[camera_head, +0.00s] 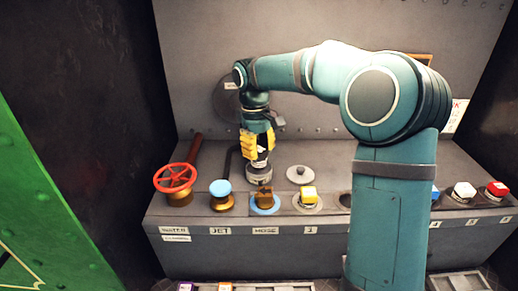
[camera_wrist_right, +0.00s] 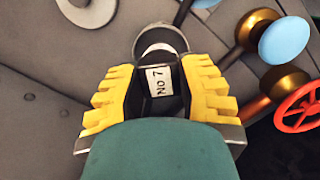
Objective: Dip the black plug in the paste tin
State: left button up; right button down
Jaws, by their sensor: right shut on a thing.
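My right gripper (camera_head: 258,144) has yellow fingers and points down over the grey ledge. In the right wrist view, its fingers (camera_wrist_right: 160,95) are shut on the black plug (camera_wrist_right: 162,105), which has a white label reading "NO 7". The plug is upright, and a little of it (camera_head: 261,156) shows below the fingers in the head view. The paste tin (camera_head: 259,177), small, round and grey, stands directly under the plug; its rim (camera_wrist_right: 184,40) shows in the wrist view. The plug's lower end is at the tin's mouth; I cannot tell how deep it sits. My left gripper is not in view.
A round grey lid (camera_head: 299,175) lies right of the tin. My right arm hides part of the ledge.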

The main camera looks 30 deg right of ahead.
aim_at(260, 149)
jog(key=shift+f+b, duration=0.3)
jog(key=shift+f, duration=0.2)
dwell(0.7)
jog(key=shift+f, duration=0.1)
dwell(1.4)
jog(key=shift+p, duration=0.35)
notch_tip(260, 149, up, 5)
jog(key=p, duration=0.4)
jog(key=shift+r+p, duration=0.5)
jog(key=shift+r, duration=0.6)
